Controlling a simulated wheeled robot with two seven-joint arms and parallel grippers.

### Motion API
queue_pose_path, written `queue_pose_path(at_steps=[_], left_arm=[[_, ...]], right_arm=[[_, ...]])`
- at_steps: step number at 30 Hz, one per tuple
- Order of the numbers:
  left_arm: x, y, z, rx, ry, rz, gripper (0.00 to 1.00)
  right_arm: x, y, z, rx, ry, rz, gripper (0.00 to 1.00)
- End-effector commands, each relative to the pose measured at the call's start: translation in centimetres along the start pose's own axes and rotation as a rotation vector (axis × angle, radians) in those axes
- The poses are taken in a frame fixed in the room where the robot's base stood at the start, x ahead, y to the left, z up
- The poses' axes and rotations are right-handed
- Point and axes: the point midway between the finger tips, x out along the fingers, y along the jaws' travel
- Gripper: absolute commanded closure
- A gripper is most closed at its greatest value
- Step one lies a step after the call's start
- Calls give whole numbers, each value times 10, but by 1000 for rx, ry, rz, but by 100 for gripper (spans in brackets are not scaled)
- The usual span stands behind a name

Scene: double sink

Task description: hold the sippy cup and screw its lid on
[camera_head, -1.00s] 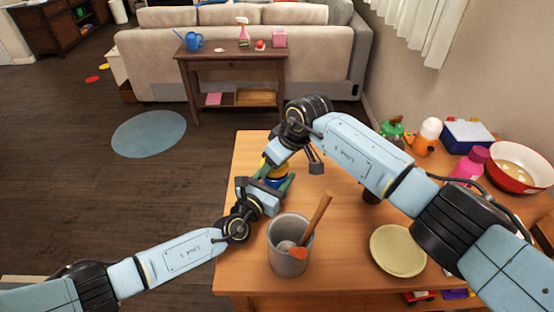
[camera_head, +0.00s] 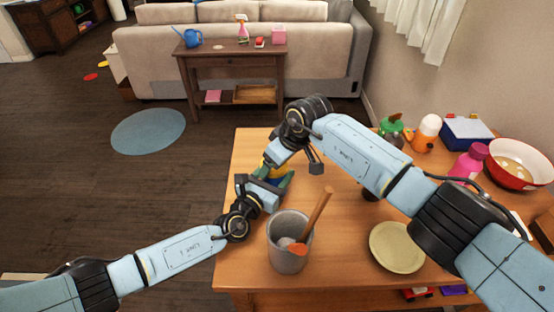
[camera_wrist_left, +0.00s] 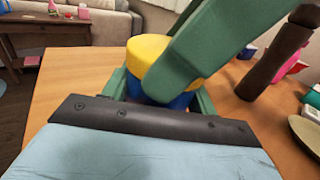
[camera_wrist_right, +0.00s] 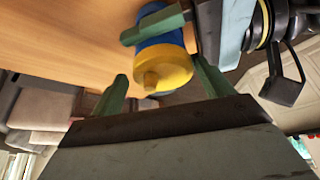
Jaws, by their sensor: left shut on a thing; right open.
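The sippy cup has a blue body (camera_wrist_right: 163,38) and a yellow lid (camera_wrist_right: 167,72) with a short spout, as the right wrist view shows. The lid sits on top of the body; I cannot tell how tightly. My left gripper (camera_head: 273,183) is shut on the blue body near the table's far left part. The yellow lid also shows in the left wrist view (camera_wrist_left: 146,55), partly behind a green finger. My right gripper (camera_wrist_right: 160,88) is open above the cup, with its fingers on either side of the lid and apart from it. In the head view my right wrist hides much of the cup.
A grey pot (camera_head: 289,250) with a wooden utensil (camera_head: 318,216) stands close to my left gripper. A pale yellow plate (camera_head: 397,247), a pink bottle (camera_head: 467,165) and a red bowl (camera_head: 519,166) are on the right. The wooden table (camera_head: 345,255) is clear between pot and plate.

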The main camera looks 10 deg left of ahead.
Motion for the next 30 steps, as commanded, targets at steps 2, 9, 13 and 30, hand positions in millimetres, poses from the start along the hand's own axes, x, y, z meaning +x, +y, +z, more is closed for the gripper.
queue_pose_path(at_steps=[2, 9, 13, 30], left_arm=[[1, 1, 0, 0, 0, 2, 100], [1, 1, 0, 0, 1, 2, 100], [1, 1, 0, 0, 0, 1, 100], [0, 1, 0, 0, 0, 1, 100]], right_arm=[[0, -6, -2, -4, 1, -12, 15], [-7, -6, -6, -5, 4, -12, 15], [-22, -4, -12, -4, 4, -9, 15], [-41, -3, -19, -2, 1, -7, 0]])
